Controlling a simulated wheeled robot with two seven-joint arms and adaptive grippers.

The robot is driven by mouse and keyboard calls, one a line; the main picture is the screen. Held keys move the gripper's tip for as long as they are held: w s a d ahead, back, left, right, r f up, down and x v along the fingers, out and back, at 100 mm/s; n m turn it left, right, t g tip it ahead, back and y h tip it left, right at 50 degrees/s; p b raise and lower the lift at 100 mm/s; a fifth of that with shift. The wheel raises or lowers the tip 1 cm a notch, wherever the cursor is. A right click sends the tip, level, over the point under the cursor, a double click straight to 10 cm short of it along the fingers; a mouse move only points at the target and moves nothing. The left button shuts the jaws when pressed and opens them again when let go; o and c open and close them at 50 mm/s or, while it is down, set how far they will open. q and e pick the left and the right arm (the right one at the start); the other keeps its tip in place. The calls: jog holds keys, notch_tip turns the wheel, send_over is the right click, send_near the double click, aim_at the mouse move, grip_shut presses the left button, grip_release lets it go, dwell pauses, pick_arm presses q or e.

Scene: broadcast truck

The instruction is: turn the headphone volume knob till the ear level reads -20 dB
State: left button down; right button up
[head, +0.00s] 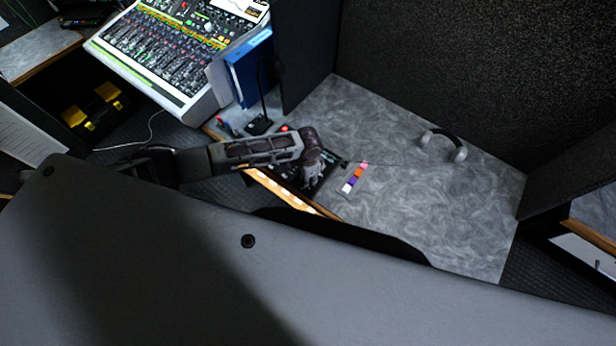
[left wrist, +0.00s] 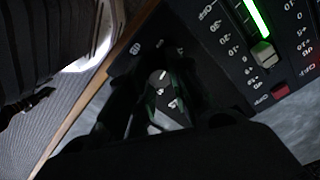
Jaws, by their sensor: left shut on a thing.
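The headphone volume knob (left wrist: 160,77) is a small dark knob with a white pointer line on a black panel (left wrist: 228,66) in the left wrist view. My left gripper (left wrist: 158,100) has its dark fingers around the knob and is shut on it. In the head view my left gripper (head: 313,178) reaches down over the panel at the desk's front edge and hides most of it. A lit green level bar (left wrist: 257,16) with a printed scale shows on the panel; its exact reading is not legible. My right gripper is in neither view.
Headphones (head: 444,145) lie on the grey desk (head: 430,205). A strip of coloured labels (head: 354,177) lies beside the panel. A gooseneck microphone (head: 261,122), blue binders (head: 250,68) and a mixing console (head: 160,50) stand left of it.

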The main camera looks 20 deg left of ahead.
pick_arm(q)
jog(key=c, duration=1.3)
grip_release()
jog(key=shift+o, duration=0.2)
notch_tip(320, 180, up, 12)
